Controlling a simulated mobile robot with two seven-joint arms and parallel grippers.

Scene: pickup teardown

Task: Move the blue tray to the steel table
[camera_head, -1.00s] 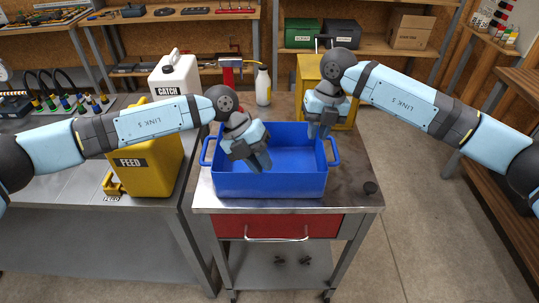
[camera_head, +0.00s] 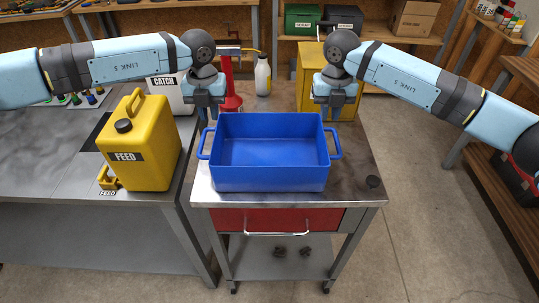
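The blue tray (camera_head: 268,180) is an empty, open box with a loop handle at its left and right ends. It sits level on a metal-topped cart (camera_head: 205,187) with a red drawer. My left gripper (camera_head: 206,117) points down just behind and above the tray's left handle. My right gripper (camera_head: 330,113) points down just behind and above the right handle. Both look apart from the tray. Their fingertips are small and dark, so their opening is unclear. A grey metal table (camera_head: 50,180) stands left of the cart.
A yellow FEED can (camera_head: 150,150) stands on the grey table's right part, with a white CATCH can (camera_head: 172,92) behind it. A yellow box (camera_head: 310,72), a white bottle (camera_head: 263,78) and a red stand (camera_head: 230,85) are behind the tray.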

